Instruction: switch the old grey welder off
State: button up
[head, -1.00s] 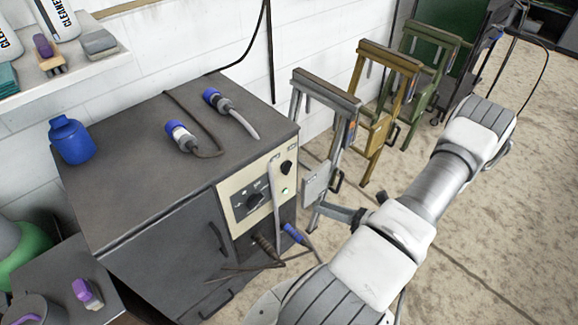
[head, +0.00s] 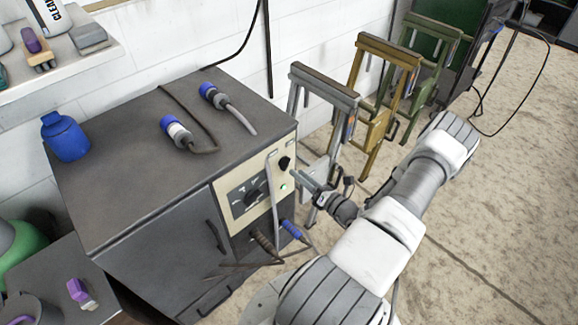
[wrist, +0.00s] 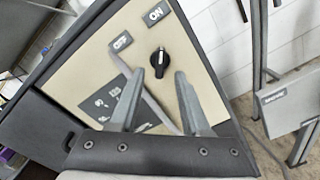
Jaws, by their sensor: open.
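The old grey welder (head: 130,150) is a dark grey cabinet with a cream control panel (head: 232,187). A black rotary switch (head: 284,162) sits at the panel's upper right, with a lit green lamp (head: 284,187) below it. In the wrist view, the switch (wrist: 158,62) has a white mark at its top, pointing toward the ON label (wrist: 155,14). The OFF label (wrist: 122,41) is up and left of it. My gripper (wrist: 159,76) is open and empty, its fingertips just short of the switch. In the head view my gripper (head: 300,178) is right of the panel.
A grey cable (head: 271,200) hangs down the panel front, and a blue plug (head: 291,229) is below. Blue-capped connectors (head: 177,132) and a blue bottle (head: 66,137) are on top. Grey, yellow (head: 375,110) and green stands are at right. Floor beyond my arm is clear.

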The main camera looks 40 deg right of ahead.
aim_at(288, 165)
jog(key=w, duration=0.5)
jog(key=shift+w+a, duration=0.2)
jog(key=shift+w, duration=0.1)
grip_shut()
